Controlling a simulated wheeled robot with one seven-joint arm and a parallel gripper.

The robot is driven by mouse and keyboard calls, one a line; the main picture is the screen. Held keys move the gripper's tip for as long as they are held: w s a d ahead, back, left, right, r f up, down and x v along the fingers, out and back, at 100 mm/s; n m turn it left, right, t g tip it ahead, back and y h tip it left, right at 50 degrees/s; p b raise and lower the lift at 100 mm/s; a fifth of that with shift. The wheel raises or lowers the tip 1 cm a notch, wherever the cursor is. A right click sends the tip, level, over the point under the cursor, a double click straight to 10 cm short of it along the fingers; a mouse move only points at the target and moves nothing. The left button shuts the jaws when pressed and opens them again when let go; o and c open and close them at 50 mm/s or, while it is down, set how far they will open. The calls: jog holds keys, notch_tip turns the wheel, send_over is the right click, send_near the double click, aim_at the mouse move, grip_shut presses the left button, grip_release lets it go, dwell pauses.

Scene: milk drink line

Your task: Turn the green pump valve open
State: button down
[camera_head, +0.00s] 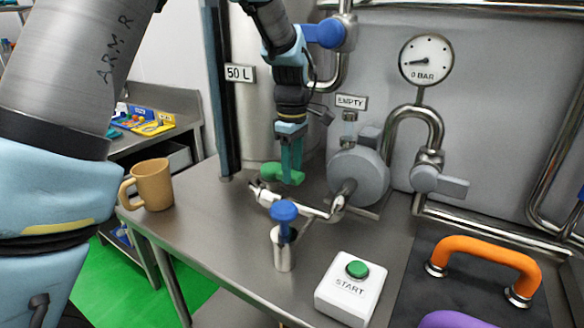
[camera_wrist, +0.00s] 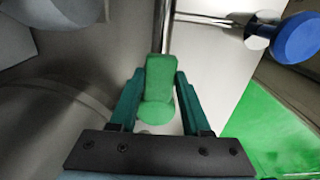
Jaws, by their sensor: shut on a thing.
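The green pump valve (camera_head: 272,174) is at the left end of the pipe that runs from the pump. My gripper (camera_head: 291,170) points down from above and is shut on its green handle. In the wrist view the handle (camera_wrist: 159,78) stands between the two dark green fingers of my gripper (camera_wrist: 160,80), its round green hub just below. In the head view my fingers hide part of the handle. How far the valve is turned I cannot tell.
A blue-knobbed valve (camera_head: 284,212) stands in front, near the white START button box (camera_head: 349,290). The grey pump (camera_head: 358,176) is to the right, below an EMPTY sign. A tan mug (camera_head: 153,184) stands at the table's left edge. The gauge (camera_head: 425,60) is marked 0 BAR.

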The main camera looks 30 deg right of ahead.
jog(key=shift+c, duration=1.8)
grip_release()
notch_tip(320, 180, up, 11)
jog(key=b, duration=0.2)
jog(key=shift+f, duration=0.1)
jog(key=w+a+f+m, duration=0.2)
jog(key=w+a+f, duration=0.15)
jog(key=a, duration=0.75)
jog(key=w+a+f+m, duration=0.15)
jog(key=a+f, duration=0.25)
jog(key=a, duration=0.7)
jog(key=s+a+f+m, duration=0.2)
jog(key=s+a+f, duration=0.1)
jog(key=a, duration=0.5)
jog(key=s+a+f+m+t, duration=0.1)
jog(key=s+a+f, duration=0.2)
jog(key=a, duration=0.5)
jog(key=shift+s+a+m+t, duration=0.3)
jog(key=shift+s+m, duration=0.05)
jog(key=shift+s, duration=0.15)
